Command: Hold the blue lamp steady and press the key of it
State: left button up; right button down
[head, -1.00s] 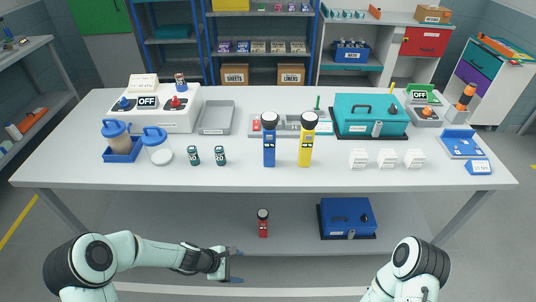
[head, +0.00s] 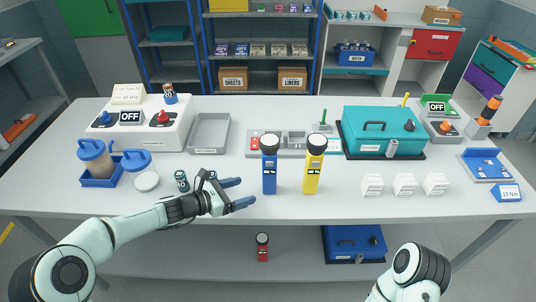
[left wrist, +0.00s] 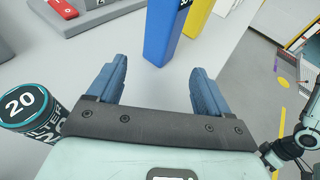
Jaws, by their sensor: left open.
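The blue lamp (head: 269,172) stands upright on the white table, a tall blue body with a black and white round head. It also shows in the left wrist view (left wrist: 165,32), where only its lower body is in frame, ahead of the fingers. My left gripper (head: 239,193) is open and empty, just left of the lamp, its fingers pointing at it and apart from it. In the left wrist view its two blue fingers (left wrist: 160,88) are spread. The lamp's key cannot be told clearly. My right gripper is out of frame; only part of my right arm shows at the bottom right.
A yellow lamp (head: 313,172) stands close right of the blue one. A can (head: 182,180) is beside my left gripper and shows near in the left wrist view (left wrist: 28,112). A grey parts tray (head: 258,145) lies behind. White blocks (head: 404,184) stand right.

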aim_at(266, 184)
pick_arm(q)
jog(key=shift+p+x, duration=0.3)
jog(key=shift+x, duration=4.65)
jog(key=shift+f, duration=0.1)
jog(key=shift+c, duration=0.3)
jog(key=c, duration=0.5)
